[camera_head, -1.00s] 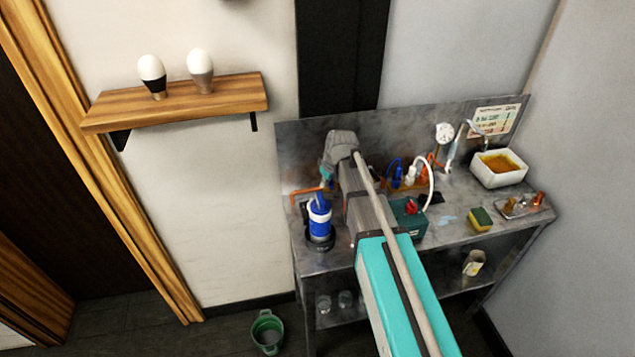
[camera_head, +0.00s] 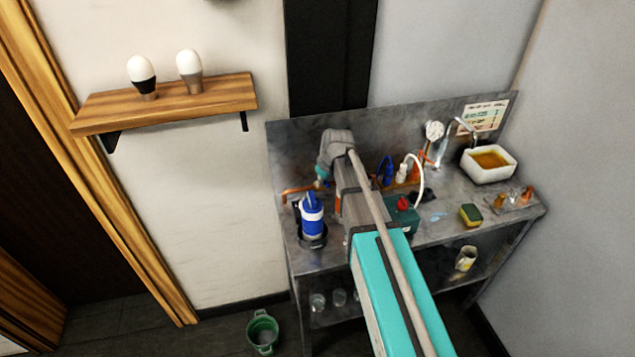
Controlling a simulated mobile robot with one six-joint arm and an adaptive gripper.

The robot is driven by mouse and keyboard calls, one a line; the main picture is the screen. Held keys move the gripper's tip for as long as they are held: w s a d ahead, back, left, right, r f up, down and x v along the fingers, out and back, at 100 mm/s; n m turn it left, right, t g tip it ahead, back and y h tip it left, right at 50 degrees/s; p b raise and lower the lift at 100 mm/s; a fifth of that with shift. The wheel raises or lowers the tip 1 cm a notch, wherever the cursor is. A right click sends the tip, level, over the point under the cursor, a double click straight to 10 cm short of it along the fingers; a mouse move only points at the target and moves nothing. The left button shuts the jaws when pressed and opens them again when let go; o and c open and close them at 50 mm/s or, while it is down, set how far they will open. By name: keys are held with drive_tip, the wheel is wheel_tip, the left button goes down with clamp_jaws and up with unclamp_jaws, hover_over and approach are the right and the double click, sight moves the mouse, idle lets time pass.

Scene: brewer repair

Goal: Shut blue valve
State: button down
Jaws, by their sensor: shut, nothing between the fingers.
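A blue fitting (camera_head: 387,171), which looks like the blue valve, stands at the back of the metal bench, right of my arm. A blue-and-white canister (camera_head: 312,218) with a blue top stands in a dark round holder at the bench's left front. My arm reaches over the bench from the lower right. My gripper (camera_head: 320,183) shows only as a small part below the grey wrist, near the copper pipe and just behind the canister's top. It is shut and empty. Its fingertips are too small to make out, and I cannot tell whether it touches anything.
A green box (camera_head: 403,217) with a red knob, a white hose (camera_head: 420,180), a sponge (camera_head: 470,215) and a white basin (camera_head: 489,163) crowd the bench (camera_head: 440,232). A wooden shelf (camera_head: 215,95) with two bulbs hangs at left. A green bucket (camera_head: 262,332) stands on the floor.

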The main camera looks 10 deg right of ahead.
drive_tip(key=shift+d, duration=0.2)
drive_tip(key=shift+r, duration=0.1)
drive_tip(key=w+p+v, duration=0.2)
drive_tip(key=p+v, duration=0.7)
drive_tip(key=shift+w+d+r, duration=0.3)
drive_tip(key=shift+d+r, duration=0.05)
drive_tip(key=shift+r, duration=0.05)
idle(0.3)
idle(0.5)
drive_tip(key=s+d+f+m+g+b, duration=0.1)
drive_tip(key=s+d+m, duration=0.1)
drive_tip(key=s, duration=0.5)
drive_tip(key=s+d+f+m+h+b, duration=0.1)
drive_tip(key=s+f+m, duration=0.1)
drive_tip(key=s, duration=0.5)
drive_tip(key=s+d+f+m+g+h+b, duration=0.1)
drive_tip(key=s+d+m, duration=0.1)
drive_tip(key=s+m, duration=0.2)
drive_tip(key=s, duration=0.3)
drive_tip(key=shift+s+d+f+g, duration=0.3)
drive_tip(key=shift+s+f, duration=0.05)
drive_tip(key=shift+s, duration=0.05)
